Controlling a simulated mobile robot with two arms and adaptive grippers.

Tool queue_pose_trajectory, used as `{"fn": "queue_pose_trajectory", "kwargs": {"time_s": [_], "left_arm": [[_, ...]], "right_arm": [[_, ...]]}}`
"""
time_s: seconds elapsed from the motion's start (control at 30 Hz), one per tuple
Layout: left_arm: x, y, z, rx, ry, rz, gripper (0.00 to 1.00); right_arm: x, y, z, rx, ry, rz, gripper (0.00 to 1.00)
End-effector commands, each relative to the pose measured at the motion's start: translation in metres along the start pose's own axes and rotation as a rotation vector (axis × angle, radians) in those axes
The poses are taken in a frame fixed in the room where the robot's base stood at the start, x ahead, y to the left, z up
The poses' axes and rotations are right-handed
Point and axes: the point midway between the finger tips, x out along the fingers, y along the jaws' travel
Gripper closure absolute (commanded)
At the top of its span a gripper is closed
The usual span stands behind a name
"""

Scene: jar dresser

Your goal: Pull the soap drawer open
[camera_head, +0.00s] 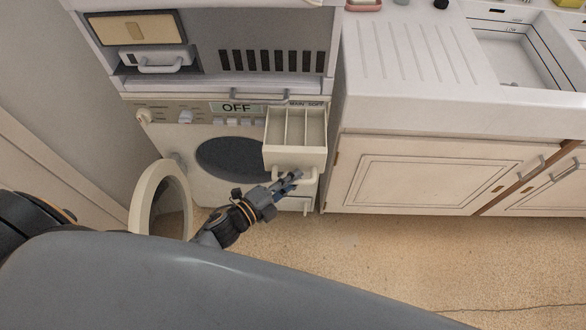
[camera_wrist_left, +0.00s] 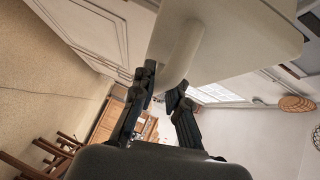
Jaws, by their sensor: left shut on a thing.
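The soap drawer (camera_head: 295,157) sticks out of the upper right of the white washing machine (camera_head: 228,188), and its long compartments show from above. My left gripper (camera_head: 289,181) is at the drawer's front, shut on the drawer handle (camera_head: 310,177). In the left wrist view the pale handle (camera_wrist_left: 180,50) runs down between the two dark fingers of the left gripper (camera_wrist_left: 160,98), with the drawer front (camera_wrist_left: 250,30) behind it. The fingertips partly hide the handle in the head view. My right gripper is not in view.
The machine's round door (camera_head: 140,200) stands open at the left, beside my left arm. A cabinet (camera_head: 425,178) under a sink counter (camera_head: 400,60) stands to the right. A dryer-like unit with a vent (camera_head: 270,60) is above. The floor (camera_head: 420,255) in front is clear.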

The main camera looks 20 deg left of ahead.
Motion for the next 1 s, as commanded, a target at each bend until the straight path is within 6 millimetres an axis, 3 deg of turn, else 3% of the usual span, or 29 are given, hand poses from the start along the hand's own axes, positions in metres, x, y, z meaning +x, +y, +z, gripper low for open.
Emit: {"fn": "queue_pose_trajectory", "kwargs": {"time_s": [0.17, 0.33, 0.37, 0.47, 0.8, 1.0], "left_arm": [[-0.001, 0.001, -0.001, 0.001, -0.001, 0.001, 1.00], [-0.001, 0.001, -0.001, 0.001, -0.001, 0.001, 1.00], [-0.001, 0.001, 0.000, 0.001, -0.001, 0.001, 0.80], [-0.001, 0.001, 0.000, 0.001, -0.001, 0.000, 0.63], [-0.004, 0.001, -0.001, 0.001, -0.001, 0.001, 0.63], [-0.033, 0.002, -0.001, -0.001, -0.001, 0.003, 0.63]], "right_arm": [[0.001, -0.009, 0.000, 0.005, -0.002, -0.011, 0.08], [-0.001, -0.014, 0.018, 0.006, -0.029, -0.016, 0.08], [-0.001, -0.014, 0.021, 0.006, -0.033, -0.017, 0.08], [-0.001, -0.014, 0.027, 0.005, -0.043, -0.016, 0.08], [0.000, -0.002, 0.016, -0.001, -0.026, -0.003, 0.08], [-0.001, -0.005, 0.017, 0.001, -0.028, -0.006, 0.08]]}}
